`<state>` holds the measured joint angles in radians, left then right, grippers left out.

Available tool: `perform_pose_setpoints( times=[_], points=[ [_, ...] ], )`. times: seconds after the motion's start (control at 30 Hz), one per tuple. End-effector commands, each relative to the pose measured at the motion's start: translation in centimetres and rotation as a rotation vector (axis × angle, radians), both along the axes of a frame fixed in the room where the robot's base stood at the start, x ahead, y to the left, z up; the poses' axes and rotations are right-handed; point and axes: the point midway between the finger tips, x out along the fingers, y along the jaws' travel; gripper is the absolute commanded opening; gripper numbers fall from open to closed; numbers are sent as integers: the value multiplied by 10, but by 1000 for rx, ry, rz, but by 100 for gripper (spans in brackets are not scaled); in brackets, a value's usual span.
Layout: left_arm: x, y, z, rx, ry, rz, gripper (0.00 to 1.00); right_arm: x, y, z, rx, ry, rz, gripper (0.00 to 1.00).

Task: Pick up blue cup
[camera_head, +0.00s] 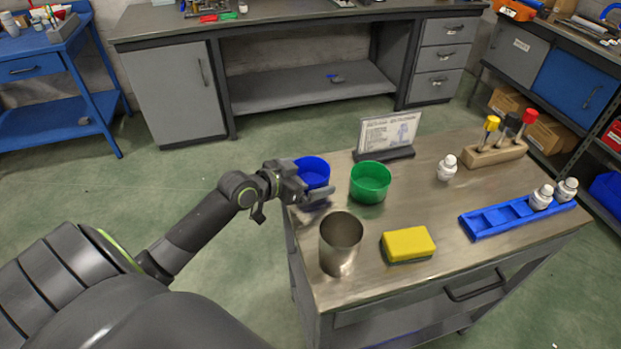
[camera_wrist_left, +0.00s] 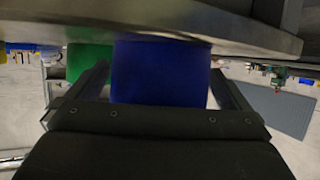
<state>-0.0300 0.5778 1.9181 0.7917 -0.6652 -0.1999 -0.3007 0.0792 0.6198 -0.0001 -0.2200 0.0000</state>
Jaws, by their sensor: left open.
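The blue cup (camera_head: 313,171) stands near the far left edge of the cart's metal top (camera_head: 440,190). My left gripper (camera_head: 318,191) reaches in from the left at the cup. In the left wrist view the blue cup (camera_wrist_left: 160,72) fills the middle, between the two open fingers (camera_wrist_left: 160,95). A small gap shows between the cup and the right finger; contact on the left side is hard to tell. The green cup (camera_head: 370,182) stands just right of the blue one, and it shows behind the left finger in the wrist view (camera_wrist_left: 88,60). My right gripper is not in view.
A metal cup (camera_head: 340,243) stands in front of the blue cup, with a yellow sponge (camera_head: 407,244) to its right. A sign (camera_head: 388,134) stands behind the green cup. A blue tray (camera_head: 500,220), white bottles (camera_head: 447,167) and a wooden holder (camera_head: 495,152) are on the right.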

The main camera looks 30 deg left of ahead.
Motion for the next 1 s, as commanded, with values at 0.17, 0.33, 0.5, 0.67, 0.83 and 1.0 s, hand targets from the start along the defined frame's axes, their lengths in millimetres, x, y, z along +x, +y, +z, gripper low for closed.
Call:
perform_pose_setpoints(
  times=[0.17, 0.33, 0.5, 0.67, 0.83, 1.0],
  points=[
    [6, -2, -3, 0, 0, 0, 100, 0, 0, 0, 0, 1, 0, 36],
    [5, -2, -3, 1, 0, 0, 96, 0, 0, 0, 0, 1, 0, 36],
    [5, -2, -2, 1, 0, 0, 74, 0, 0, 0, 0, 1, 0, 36],
    [5, -2, -2, 1, 0, 0, 57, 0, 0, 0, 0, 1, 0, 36],
    [5, -2, -2, 1, -1, 0, 57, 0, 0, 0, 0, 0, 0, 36],
    [5, -2, 14, 3, -3, -2, 57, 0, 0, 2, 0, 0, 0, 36]
  ],
)
